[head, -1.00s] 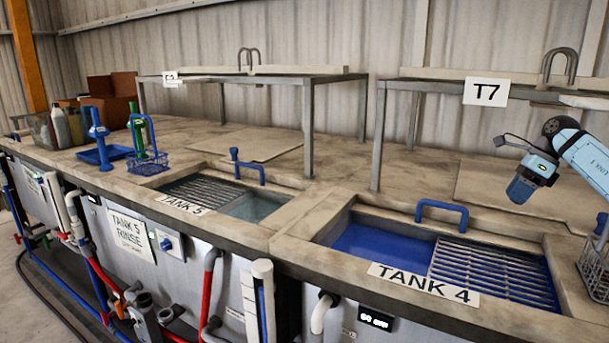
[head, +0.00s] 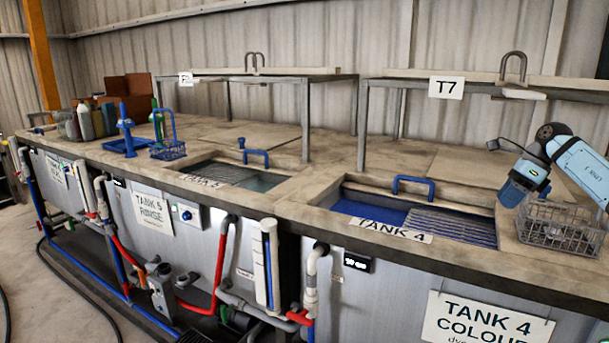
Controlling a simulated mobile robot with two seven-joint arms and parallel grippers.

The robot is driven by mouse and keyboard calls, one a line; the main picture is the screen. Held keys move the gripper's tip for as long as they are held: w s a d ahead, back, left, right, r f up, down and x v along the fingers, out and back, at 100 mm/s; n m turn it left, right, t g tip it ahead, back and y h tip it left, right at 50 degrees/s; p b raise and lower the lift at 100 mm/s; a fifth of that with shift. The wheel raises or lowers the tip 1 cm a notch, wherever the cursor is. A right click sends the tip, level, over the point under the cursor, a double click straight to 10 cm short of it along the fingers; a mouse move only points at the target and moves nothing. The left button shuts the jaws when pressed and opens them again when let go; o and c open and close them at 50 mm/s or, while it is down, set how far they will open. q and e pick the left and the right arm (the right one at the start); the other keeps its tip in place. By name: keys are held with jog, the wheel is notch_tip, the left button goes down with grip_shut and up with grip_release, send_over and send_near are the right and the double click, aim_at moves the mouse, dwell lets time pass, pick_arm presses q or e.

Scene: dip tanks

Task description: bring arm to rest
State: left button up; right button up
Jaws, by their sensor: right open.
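My right gripper (head: 511,193) is at the right of the head view, at the end of my pale blue arm. It points down and to the left, above the right end of Tank 4 (head: 345,193) and just left of a wire basket (head: 560,232). It is open, and I see nothing held in it. Its fingertips are small and hard to make out. My left gripper is not in view.
Tank 5 (head: 260,181) lies left of Tank 4, each with a blue handle behind it. Metal racks stand over the bench, one bearing the T7 sign (head: 446,88). A blue tray (head: 126,146) and several bottles stand far left.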

jog(key=w+a+f+y+p, duration=0.2)
jog(key=a+f+y, duration=0.2)
jog(key=a+f, duration=1)
jog(key=s+a+f+m+t+y+p, duration=0.1)
jog(key=s+a+f+m+t+y, duration=0.3)
jog(key=a, duration=0.6)
jog(key=s+a+f+m+t+y+p, duration=0.15)
jog(key=s+a+m+y, duration=0.35)
jog(key=a, duration=0.5)
pick_arm(q)
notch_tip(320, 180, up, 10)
jog(key=p, duration=0.6)
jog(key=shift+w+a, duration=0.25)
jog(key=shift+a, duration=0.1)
pick_arm(e)
jog(key=s+d+f+m+t+h, duration=0.1)
jog(key=s+f+m+h, duration=0.4)
jog(key=s+m, duration=0.6)
jog(key=s+f+m+t+h, duration=0.2)
jog(key=s+f+m+h, duration=0.3)
jog(key=s+m, duration=0.7)
jog(key=s+d+f+m+t+h, duration=0.1)
jog(key=s+f+m+h, duration=0.4)
jog(key=s+m, duration=0.7)
jog(key=shift+s+d+t, duration=0.15)
jog(key=shift+d+t, duration=0.2)
jog(key=shift+c, duration=0.4)
